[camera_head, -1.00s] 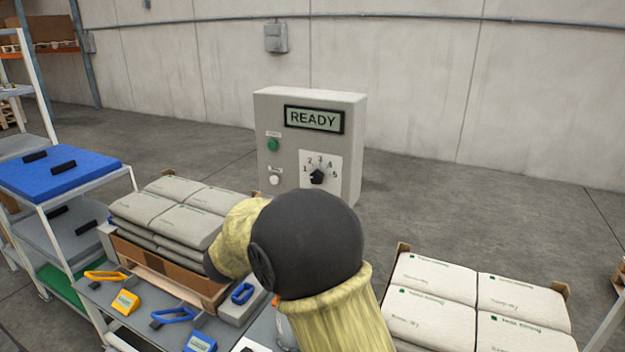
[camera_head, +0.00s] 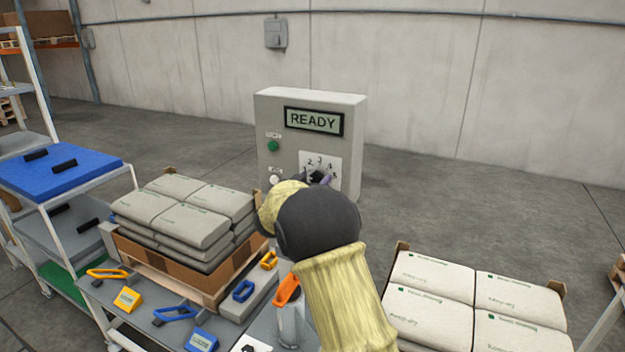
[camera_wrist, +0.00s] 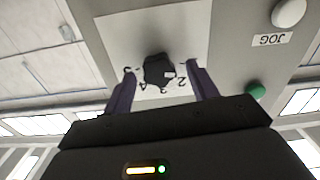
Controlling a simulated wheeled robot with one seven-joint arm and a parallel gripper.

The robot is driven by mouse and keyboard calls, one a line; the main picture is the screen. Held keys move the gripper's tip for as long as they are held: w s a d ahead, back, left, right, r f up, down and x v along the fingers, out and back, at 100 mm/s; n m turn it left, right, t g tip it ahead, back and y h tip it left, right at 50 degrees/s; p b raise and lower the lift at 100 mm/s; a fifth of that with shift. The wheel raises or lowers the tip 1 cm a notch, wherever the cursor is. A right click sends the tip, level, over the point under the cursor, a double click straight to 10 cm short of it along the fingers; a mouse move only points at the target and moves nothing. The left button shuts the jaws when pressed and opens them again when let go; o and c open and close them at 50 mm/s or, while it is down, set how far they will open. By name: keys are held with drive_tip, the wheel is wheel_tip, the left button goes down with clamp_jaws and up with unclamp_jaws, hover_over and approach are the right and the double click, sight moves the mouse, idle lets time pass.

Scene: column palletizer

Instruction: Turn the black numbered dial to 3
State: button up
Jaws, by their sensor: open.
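The black dial (camera_head: 317,178) sits on a white numbered plate (camera_head: 331,162) on the front of the grey control box (camera_head: 352,130). In the wrist view the dial (camera_wrist: 158,70) shows upside down, with a pale mark on its rim near 2 and 3. My gripper (camera_wrist: 160,82) is open, with one finger on each side of the dial; I cannot tell whether they touch it. In the head view my arm hides the lower part of the box, and my gripper is mostly hidden. The box's screen (camera_head: 313,120) reads READY.
A green button (camera_head: 273,145) and a white button (camera_head: 274,180), marked JOG in the wrist view (camera_wrist: 288,12), are left of the dial. Stacked sacks (camera_head: 185,210) stand at left and more sacks (camera_head: 480,300) at right. A blue-topped cart (camera_head: 60,175) is far left.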

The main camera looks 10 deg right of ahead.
drive_tip(key=c, duration=1)
